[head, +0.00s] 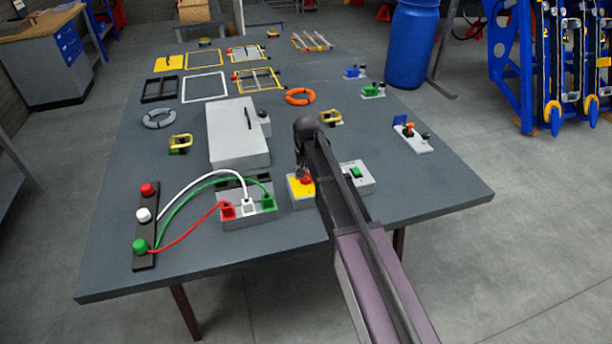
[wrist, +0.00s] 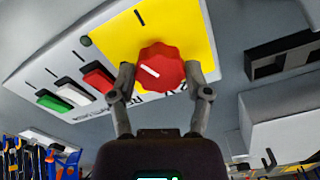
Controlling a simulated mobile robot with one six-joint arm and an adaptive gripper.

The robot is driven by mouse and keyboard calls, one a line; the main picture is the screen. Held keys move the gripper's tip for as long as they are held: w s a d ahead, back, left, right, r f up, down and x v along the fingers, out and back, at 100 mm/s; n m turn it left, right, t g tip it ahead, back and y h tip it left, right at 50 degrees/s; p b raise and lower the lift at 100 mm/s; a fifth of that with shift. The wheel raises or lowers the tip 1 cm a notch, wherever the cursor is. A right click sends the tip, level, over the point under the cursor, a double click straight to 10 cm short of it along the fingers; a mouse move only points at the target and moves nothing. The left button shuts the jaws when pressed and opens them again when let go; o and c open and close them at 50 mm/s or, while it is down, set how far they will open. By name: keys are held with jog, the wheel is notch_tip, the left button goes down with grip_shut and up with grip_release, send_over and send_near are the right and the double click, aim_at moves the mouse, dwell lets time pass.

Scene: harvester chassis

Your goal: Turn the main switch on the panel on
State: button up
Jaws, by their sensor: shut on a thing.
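The main switch is a red ridged knob (wrist: 160,68) with a white pointer line, on a yellow plate (wrist: 190,25) of a pale panel (wrist: 35,75). My gripper (wrist: 160,78) has one finger on each side of the knob and is shut on it. The white line runs slantwise, toward the upper left in the wrist view. In the head view the red knob (head: 306,180) shows on the yellow part of the panel (head: 297,191), with my gripper (head: 302,172) over it. My arm hides part of the panel.
Green, white and red buttons (wrist: 97,78) sit on the panel beside the yellow plate. A socket box (head: 248,212) with coloured cables stands left of the panel. A grey cabinet (head: 238,135) stands behind, and a yellow-handled part (head: 331,118) lies beyond my gripper.

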jog(key=shift+s+m, duration=0.1)
jog(key=shift+m, duration=2.1)
jog(key=o, duration=1.2)
jog(key=shift+c, duration=0.2)
jog(key=shift+n, duration=0.5)
